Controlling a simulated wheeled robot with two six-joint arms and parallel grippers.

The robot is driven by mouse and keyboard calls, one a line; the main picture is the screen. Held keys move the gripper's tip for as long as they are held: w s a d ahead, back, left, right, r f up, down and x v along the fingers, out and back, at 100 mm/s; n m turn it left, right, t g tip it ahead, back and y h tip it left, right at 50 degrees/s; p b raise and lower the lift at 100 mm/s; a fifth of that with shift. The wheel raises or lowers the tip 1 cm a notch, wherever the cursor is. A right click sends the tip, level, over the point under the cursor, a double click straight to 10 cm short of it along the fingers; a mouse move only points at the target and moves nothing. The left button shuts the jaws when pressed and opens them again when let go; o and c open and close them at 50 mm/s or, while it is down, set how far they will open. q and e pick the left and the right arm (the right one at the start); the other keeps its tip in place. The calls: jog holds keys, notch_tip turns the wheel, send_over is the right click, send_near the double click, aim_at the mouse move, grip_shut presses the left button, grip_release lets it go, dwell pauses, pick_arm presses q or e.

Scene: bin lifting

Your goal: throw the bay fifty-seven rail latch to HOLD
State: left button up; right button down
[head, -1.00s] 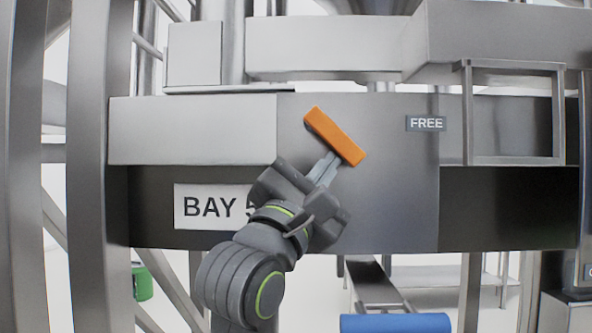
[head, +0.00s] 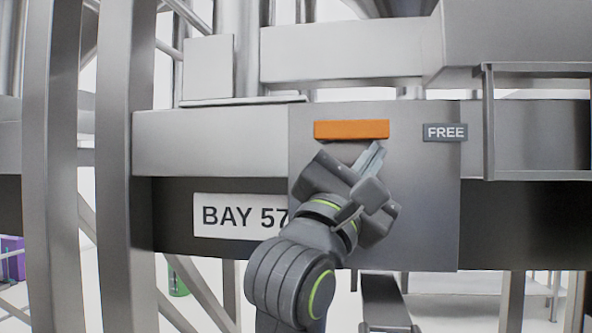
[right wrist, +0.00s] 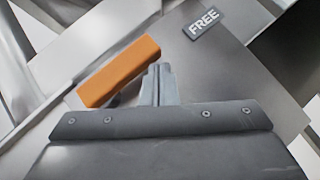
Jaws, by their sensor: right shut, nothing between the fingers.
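The orange latch bar (head: 351,130) lies level on the grey plate (head: 430,220), its right end toward the FREE label (head: 445,132). No HOLD label shows. The BAY 57 sign (head: 240,215) is on the dark rail to the left, its right end partly covered by my arm. My right gripper (head: 373,158) is shut and empty, its fingertips just below the right part of the bar. In the right wrist view the bar (right wrist: 119,71) lies left of the closed fingers (right wrist: 159,83); I cannot tell whether they touch. My left gripper is out of view.
Steel posts (head: 104,170) stand at the left. A square metal frame (head: 488,120) stands out right of the FREE label. A beam (head: 345,52) crosses above the plate. A green can (head: 178,275) and a purple box (head: 12,258) are at the lower left.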

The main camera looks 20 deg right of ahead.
dwell(0.7)
jog(key=b+v, duration=1.7)
jog(key=b, duration=0.2)
jog(key=shift+a, duration=0.15)
jog(key=shift+f, duration=0.15)
dwell(0.4)
